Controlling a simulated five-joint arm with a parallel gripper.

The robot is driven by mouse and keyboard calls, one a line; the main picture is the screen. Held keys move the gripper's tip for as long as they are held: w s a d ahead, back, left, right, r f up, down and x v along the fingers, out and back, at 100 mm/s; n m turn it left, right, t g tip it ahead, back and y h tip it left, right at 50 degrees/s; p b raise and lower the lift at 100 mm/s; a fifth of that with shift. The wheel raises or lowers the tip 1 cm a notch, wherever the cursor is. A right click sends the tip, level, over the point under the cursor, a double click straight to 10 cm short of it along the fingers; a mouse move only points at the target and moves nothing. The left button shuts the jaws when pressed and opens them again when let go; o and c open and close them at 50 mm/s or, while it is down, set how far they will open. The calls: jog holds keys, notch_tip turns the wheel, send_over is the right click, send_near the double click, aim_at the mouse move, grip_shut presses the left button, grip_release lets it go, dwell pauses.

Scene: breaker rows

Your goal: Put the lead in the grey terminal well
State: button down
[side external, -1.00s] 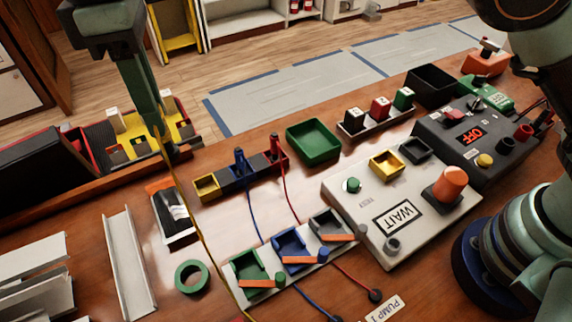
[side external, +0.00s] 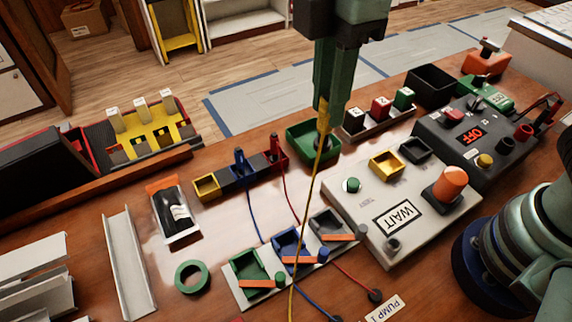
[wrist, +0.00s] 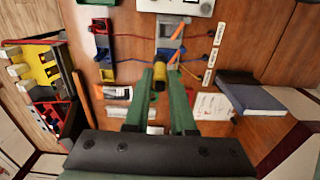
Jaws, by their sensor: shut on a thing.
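My gripper (side external: 325,108) is shut on the yellow lead (side external: 323,120), in the air in front of the green tray in the side view. The lead's yellow wire hangs down past the grey well and over the front strip. In the wrist view the lead (wrist: 159,74) is between the fingertips (wrist: 160,82). The grey terminal well (side external: 330,224), with an orange lever, is at the right end of the front strip, below the gripper in the picture and apart from the lead. It also shows in the wrist view (wrist: 170,27). The blue well (side external: 290,243) and green well (side external: 246,266) are beside it.
A block behind the strip holds an empty yellow socket (side external: 206,185), a blue lead (side external: 239,160) and a red lead (side external: 274,150). The WAIT panel (side external: 365,225) stands right of the wells. A green tray (side external: 300,150) and green tape roll (side external: 192,276) are nearby.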

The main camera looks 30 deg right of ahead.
jog(key=f, duration=0.7)
jog(key=s+d+f, duration=0.1)
jog(key=f, duration=0.6)
jog(key=d+f, duration=0.1)
jog(key=f, duration=0.6)
jog(key=shift+s+d+f, duration=0.1)
jog(key=shift+s+f, duration=0.05)
jog(key=shift+s, duration=0.15)
jog(key=c, duration=0.8)
grip_release()
jog(key=shift+o, duration=0.2)
notch_tip(320, 180, up, 11)
jog(key=w+d+r+m+t, duration=0.1)
jog(key=d+r+m+t, duration=0.1)
jog(key=d+m, duration=0.4)
jog(key=w+d+r+m+t, duration=0.1)
jog(key=w+d+r+m, duration=0.1)
jog(key=d+m, duration=0.3)
jog(key=w+d+r+m+t, duration=0.2)
jog(key=d+m, duration=0.4)
jog(key=d, duration=0.5)
jog(key=shift+d+r+m+t, duration=0.25)
jog(key=shift+r+m+t, duration=0.05)
jog(key=shift+r, duration=0.55)
